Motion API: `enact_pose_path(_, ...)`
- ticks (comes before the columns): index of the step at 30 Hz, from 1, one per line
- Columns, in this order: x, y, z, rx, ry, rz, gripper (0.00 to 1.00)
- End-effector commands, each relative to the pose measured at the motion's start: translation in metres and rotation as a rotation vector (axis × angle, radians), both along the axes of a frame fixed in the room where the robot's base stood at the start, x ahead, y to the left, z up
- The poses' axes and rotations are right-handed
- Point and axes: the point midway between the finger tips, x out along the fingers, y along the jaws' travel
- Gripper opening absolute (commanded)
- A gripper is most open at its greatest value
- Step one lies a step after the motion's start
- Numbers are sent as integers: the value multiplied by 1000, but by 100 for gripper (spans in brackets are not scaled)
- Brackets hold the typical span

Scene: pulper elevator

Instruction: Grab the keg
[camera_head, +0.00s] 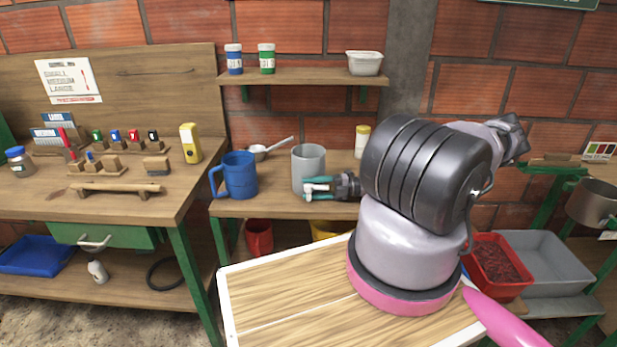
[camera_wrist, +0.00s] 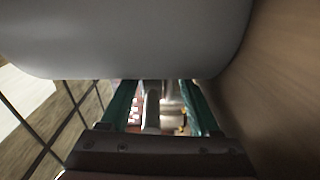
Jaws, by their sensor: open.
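The likely keg is a plain grey upright cylinder (camera_head: 309,162) on the middle wooden bench, just right of the blue jug. My gripper (camera_head: 308,187) is at its lower front right side in the head view, with teal fingers overlapping its base. In the wrist view a large smooth grey surface (camera_wrist: 130,35), likely the same cylinder, fills the top, very close to the fingers. The two teal fingers of my gripper (camera_wrist: 158,100) are apart there, with nothing seen held between them. Whether they touch the cylinder I cannot tell.
The blue jug (camera_head: 238,175) stands close left of the cylinder. A metal scoop (camera_head: 262,151) lies behind, and a yellow-white bottle (camera_head: 362,141) stands behind right. A shelf (camera_head: 300,77) with jars hangs above. A red bin (camera_head: 497,262) and grey tray (camera_head: 545,262) are at right.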

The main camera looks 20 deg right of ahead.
Motion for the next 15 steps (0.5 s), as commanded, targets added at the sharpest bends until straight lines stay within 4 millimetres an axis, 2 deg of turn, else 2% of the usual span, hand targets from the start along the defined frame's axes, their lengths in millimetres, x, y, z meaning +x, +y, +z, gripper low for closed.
enact_pose_path(3,3,10,0,1,0,0,63)
enact_pose_path(10,4,11,0,0,0,0,63)
enact_pose_path(11,4,11,0,0,0,0,59)
enact_pose_path(15,4,11,0,0,-1,0,5)
